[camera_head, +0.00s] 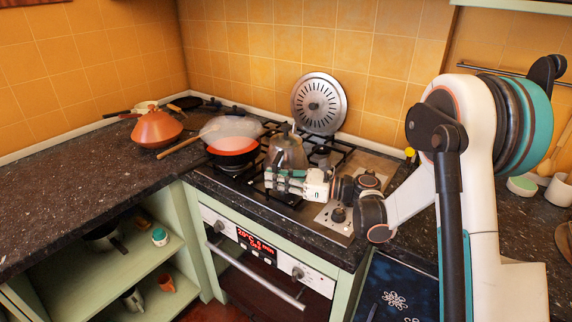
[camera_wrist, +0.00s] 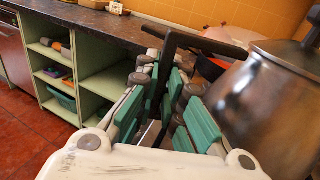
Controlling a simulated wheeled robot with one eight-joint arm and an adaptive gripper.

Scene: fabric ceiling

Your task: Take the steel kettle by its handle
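The steel kettle (camera_head: 287,152) stands upright on the gas hob, and its shiny body fills the right of the wrist view (camera_wrist: 262,105). Its black handle (camera_wrist: 203,44) runs out to the left from the kettle's top and bends down. My gripper (camera_head: 283,181) is in front of the kettle in the head view. In the wrist view its teal-padded fingers (camera_wrist: 168,82) stand on both sides of the handle's downward part. I cannot tell whether the pads press on the handle. The handle's lower end is hidden between the fingers.
A wok with a red-orange outside (camera_head: 232,147) sits on the hob left of the kettle. A round slotted steel lid (camera_head: 319,104) leans against the tiles behind. An orange tagine (camera_head: 156,129) stands on the dark counter. The counter (camera_head: 60,205) at the left is clear.

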